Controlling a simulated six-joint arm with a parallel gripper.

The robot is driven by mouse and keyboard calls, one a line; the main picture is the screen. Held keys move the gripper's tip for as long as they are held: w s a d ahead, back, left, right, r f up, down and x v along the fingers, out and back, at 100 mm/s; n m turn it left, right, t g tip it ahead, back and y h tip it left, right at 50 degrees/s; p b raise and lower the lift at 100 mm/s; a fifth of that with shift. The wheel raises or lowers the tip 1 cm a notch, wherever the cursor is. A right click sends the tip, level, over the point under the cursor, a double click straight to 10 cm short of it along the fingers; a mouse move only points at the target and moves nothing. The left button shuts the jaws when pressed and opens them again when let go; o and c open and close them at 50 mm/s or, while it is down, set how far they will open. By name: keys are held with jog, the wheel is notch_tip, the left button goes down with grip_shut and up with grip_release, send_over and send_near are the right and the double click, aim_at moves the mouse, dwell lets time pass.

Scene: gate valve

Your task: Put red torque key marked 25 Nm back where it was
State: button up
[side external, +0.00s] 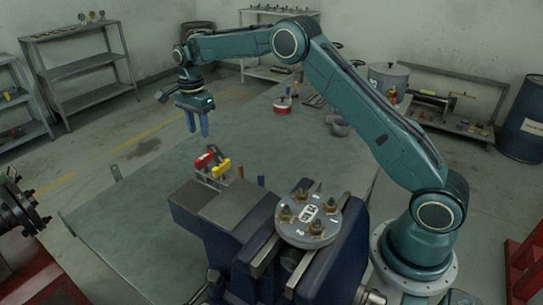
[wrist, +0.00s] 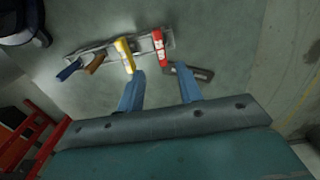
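The red torque key (side external: 205,160) is at the small grey rack beside the vise, next to a yellow key (side external: 221,168). In the wrist view the red key (wrist: 159,48) lies across the right end of the grey rack (wrist: 85,50), with the yellow key (wrist: 124,54) to its left. I cannot tell how deep the red key sits, and its marking is too small to read. My gripper (side external: 198,124) is above and behind the rack, clear of the keys. In the wrist view its two blue fingertips (wrist: 160,86) are well apart with nothing between them.
Brown (wrist: 95,64) and blue (wrist: 69,70) handles stand left of the yellow key. A dark flat piece (wrist: 190,72) is by the rack's right end. A round bolted flange (side external: 308,220) sits on the blue vise (side external: 220,240). The bench's left side is clear.

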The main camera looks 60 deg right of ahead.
jog(key=shift+r, duration=1.1)
jog(key=s+a+r+n+t, duration=0.25)
jog(key=s+r+n, duration=0.65)
jog(key=s+r, duration=0.85)
jog(key=s+f+n+t, duration=0.1)
jog(key=s+n, duration=0.3)
jog(key=s, duration=0.8)
jog(key=s+f+n+t, duration=0.2)
jog(key=s+f+n, duration=0.2)
jog(key=s, duration=0.9)
jog(key=shift+a+f+n, duration=0.3)
jog(key=shift+a+n, duration=0.05)
jog(key=shift+n, duration=0.15)
